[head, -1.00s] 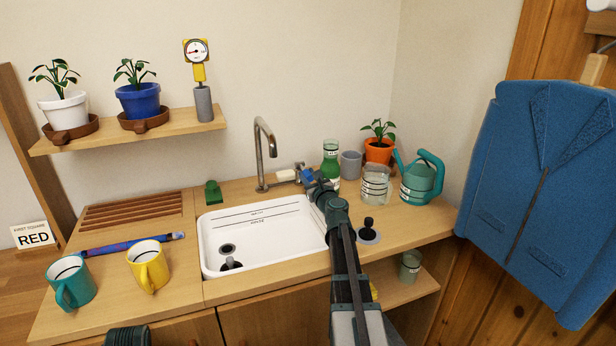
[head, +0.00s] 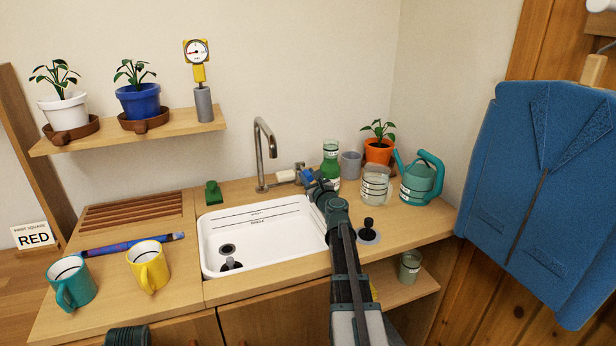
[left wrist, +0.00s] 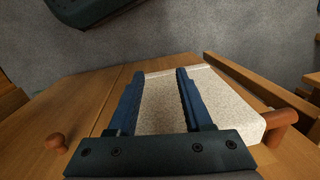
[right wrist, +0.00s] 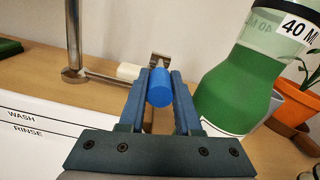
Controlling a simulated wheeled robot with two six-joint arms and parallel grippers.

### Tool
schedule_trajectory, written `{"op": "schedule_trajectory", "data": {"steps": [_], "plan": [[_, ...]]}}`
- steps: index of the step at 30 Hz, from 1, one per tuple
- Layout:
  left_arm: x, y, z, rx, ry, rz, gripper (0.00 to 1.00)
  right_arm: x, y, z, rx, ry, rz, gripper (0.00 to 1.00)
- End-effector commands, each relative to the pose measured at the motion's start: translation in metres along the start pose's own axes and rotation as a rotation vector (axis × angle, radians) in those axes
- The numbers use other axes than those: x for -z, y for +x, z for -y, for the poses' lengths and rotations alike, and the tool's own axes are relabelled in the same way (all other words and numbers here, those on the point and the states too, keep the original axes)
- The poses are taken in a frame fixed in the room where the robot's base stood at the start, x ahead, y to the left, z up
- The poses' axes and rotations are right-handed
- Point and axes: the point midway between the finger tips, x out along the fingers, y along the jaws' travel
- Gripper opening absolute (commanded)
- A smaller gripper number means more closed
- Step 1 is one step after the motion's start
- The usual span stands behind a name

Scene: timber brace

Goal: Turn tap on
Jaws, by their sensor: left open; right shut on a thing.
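The tap has a tall bent metal spout (head: 262,155) behind the white sink (head: 215,262). No water shows at the spout. The tap's blue handle (right wrist: 160,88) is at the right end of a thin pipe. My right gripper (head: 309,178) is shut on this handle; in the right wrist view its fingers (right wrist: 158,82) lie on both sides of it. The handle is partly hidden in the head view.
A green-filled bottle (head: 331,160) stands close to the right of my right gripper. A glass jar (head: 375,185), a grey cup (head: 351,165) and a teal watering can (head: 420,182) stand further right. A yellow mug (head: 148,268) and a teal mug (head: 72,284) stand left.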

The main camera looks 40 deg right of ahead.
Motion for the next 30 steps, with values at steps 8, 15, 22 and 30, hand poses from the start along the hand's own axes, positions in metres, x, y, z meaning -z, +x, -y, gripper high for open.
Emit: {"op": "schedule_trajectory", "data": {"steps": [8, 15, 22, 30], "plan": [[-0.002, -0.035, 0.003, 0.000, 0.000, 0.000, 0.50, -0.015, 0.001, 0.001, -0.024, -0.003, -0.089, 0.00], [-0.004, -0.062, 0.006, 0.000, 0.000, 0.000, 0.50, -0.022, 0.002, 0.003, -0.042, -0.003, -0.181, 0.00], [-0.004, -0.070, 0.007, 0.000, 0.000, 0.000, 0.50, -0.020, 0.002, 0.003, -0.046, 0.001, -0.225, 0.00], [-0.004, -0.069, 0.007, 0.000, 0.000, 0.000, 0.50, -0.019, 0.002, 0.003, -0.046, 0.000, -0.227, 0.00]]}}
